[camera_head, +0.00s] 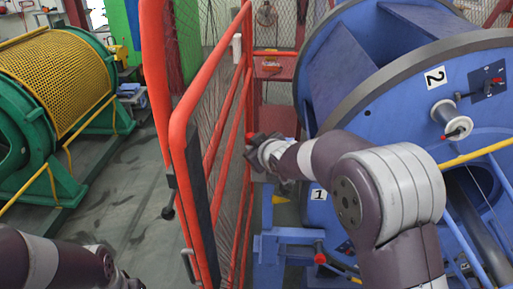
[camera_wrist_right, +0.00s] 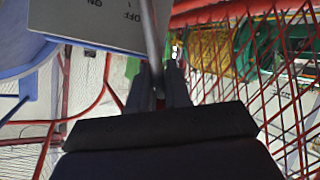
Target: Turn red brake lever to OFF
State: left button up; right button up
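My right gripper (camera_head: 256,143) is at the end of my outstretched right arm, between the orange mesh gate and the blue machine. In the right wrist view, its dark fingers (camera_wrist_right: 160,88) stand close together with a thin grey lever rod (camera_wrist_right: 151,35) between them. A small red tip (camera_head: 249,136) of the brake lever shows just beyond the gripper in the head view. A pale plate (camera_wrist_right: 95,20) marked OFF and ON is beside the rod in the wrist view. The fingers hide part of the lever. My left gripper is out of view.
The orange mesh gate (camera_head: 190,150) stands just left of my right arm. The big blue strander (camera_head: 375,85) fills the right side. Another red-knobbed lever (camera_head: 320,257) is low at its front. A green machine with a yellow mesh drum (camera_head: 60,75) stands left; grey floor is clear between.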

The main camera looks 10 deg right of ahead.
jog(key=shift+o, duration=1.2)
jog(key=shift+a+r, duration=0.1)
jog(key=shift+r, duration=0.05)
jog(key=shift+w+a, duration=0.1)
jog(key=shift+s, duration=0.2)
jog(key=p+v, duration=0.1)
jog(key=v, duration=1.1)
jog(key=shift+s, duration=0.1)
